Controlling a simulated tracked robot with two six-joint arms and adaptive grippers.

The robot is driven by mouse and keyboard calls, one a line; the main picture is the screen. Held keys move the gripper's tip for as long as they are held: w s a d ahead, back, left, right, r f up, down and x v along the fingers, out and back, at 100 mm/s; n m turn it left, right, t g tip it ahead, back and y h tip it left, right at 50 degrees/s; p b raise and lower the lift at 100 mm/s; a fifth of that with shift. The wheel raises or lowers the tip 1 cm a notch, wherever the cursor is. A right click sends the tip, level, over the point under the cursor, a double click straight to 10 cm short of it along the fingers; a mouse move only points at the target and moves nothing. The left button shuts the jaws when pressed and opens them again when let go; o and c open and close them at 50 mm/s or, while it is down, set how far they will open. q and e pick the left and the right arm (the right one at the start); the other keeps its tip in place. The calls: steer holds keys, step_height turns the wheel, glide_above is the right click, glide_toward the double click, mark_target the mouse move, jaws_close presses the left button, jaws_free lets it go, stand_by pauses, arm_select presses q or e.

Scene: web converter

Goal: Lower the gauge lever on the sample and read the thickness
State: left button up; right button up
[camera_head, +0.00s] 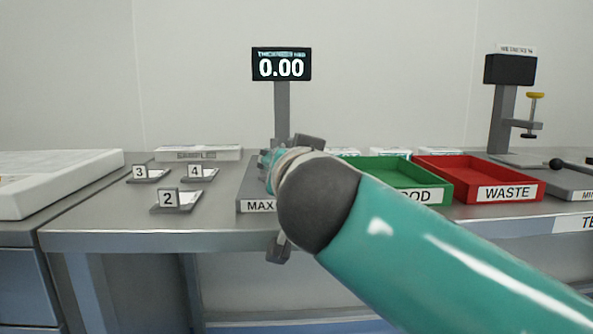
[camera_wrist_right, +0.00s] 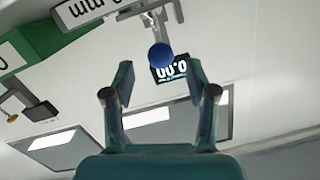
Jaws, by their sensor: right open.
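The thickness display (camera_head: 281,65) stands on a grey post and reads 0.00. It also shows, tilted, in the right wrist view (camera_wrist_right: 172,68). The gauge base (camera_head: 258,206) bears a label starting with MAX. My teal right arm covers most of the gauge in the head view. In the right wrist view a blue round knob (camera_wrist_right: 160,55), seemingly the lever's end, appears between and beyond the fingertips of my right gripper (camera_wrist_right: 160,88). The gripper is open and empty, with no visible contact with the knob. Any sample on the gauge is hidden. My left gripper is out of view.
Numbered stands 2 (camera_head: 178,200), 3 (camera_head: 148,174) and 4 (camera_head: 200,173) sit left of the gauge. A green tray (camera_head: 400,172) and red WASTE tray (camera_head: 470,166) are right of it. Another post device (camera_head: 503,120) stands farther right.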

steer(key=v, duration=0.7)
steer(key=shift+s, duration=0.15)
